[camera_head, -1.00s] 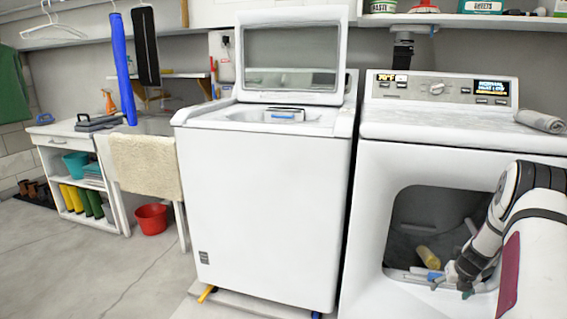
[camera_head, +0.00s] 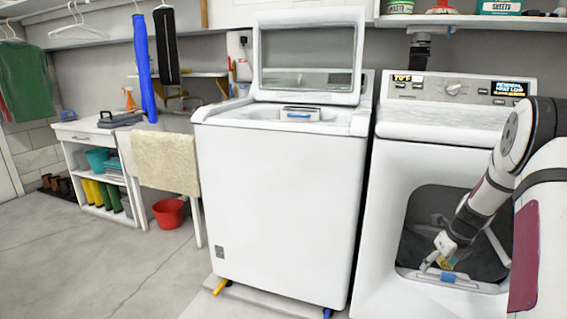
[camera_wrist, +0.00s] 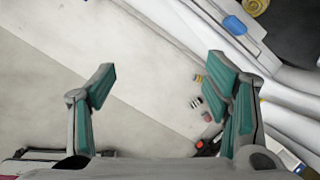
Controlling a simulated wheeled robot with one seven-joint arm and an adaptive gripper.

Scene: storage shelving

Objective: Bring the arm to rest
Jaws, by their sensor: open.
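My gripper (camera_head: 437,258) is at the front of the right machine's opening, at the end of my bent arm, which reaches in from the right. In the wrist view my gripper (camera_wrist: 163,72) has its two green-padded fingers spread wide, with nothing between them. Grey floor lies beyond the fingertips. A yellow object (camera_head: 446,263) shows just behind the gripper in the head view, partly hidden by it. A yellow round thing (camera_wrist: 256,5) shows at the wrist view's top edge, inside the dark opening.
The front-loading machine (camera_head: 385,215) has a blue part (camera_head: 448,278) on its lower rim. A top-loading washer (camera_head: 275,205) with its lid up stands to its left. A red bucket (camera_head: 168,213) and a white shelf unit (camera_head: 70,160) are further left. The floor at front left is clear.

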